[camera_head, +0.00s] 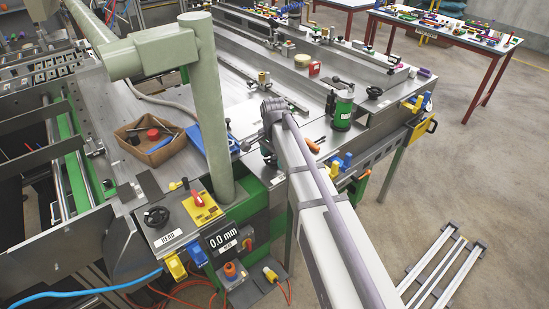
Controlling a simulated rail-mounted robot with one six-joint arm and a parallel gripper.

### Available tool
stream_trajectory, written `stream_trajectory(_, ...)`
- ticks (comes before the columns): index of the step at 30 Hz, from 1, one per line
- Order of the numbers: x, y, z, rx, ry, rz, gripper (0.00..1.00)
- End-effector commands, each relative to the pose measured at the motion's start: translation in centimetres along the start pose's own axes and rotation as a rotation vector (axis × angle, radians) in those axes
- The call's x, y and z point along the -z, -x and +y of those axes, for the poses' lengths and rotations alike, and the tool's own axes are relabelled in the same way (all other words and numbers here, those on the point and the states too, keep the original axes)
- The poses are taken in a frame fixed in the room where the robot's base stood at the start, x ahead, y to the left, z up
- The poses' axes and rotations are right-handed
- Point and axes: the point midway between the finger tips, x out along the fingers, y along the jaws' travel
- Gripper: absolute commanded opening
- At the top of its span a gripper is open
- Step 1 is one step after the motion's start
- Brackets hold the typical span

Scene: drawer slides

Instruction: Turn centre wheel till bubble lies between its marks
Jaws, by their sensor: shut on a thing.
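A black handwheel (157,216) sits on a grey panel labelled HEAD at the front left of the bench. Another small black wheel (374,93) sits near the right end of the bench. I cannot tell which wheel, if either, is the centre wheel; one may be hidden behind my arm. No bubble or marks can be made out. My pale arm rises from the bottom right to a dark joint by the bench's front edge. My gripper cannot be made out; it appears hidden behind the arm.
A thick grey-green post (208,110) stands near the panel. A display reading 0.0 mm (222,238) faces the front. A brown tray (160,155), a green cylinder (343,109) and a blue item (207,137) rest on the bench. Open floor (455,165) lies right.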

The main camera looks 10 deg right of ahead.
Motion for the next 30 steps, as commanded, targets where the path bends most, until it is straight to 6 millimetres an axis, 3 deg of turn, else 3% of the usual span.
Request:
stream_trajectory(1,0.0,0.0,0.0,0.0,0.061,0.0,0.45)
stream_trajectory(2,0.0,0.0,0.0,0.0,0.074,0.0,0.74)
stream_trajectory(8,0.0,0.0,0.0,0.0,0.067,0.0,0.94)
stream_trajectory(16,0.0,0.4,0.0,0.0,0.066,0.0,0.94)
stream_trajectory(27,0.0,6.1,0.0,0.0,0.065,0.0,0.94)
stream_trajectory(30,0.0,6.3,0.0,0.0,0.065,0.0,0.94)
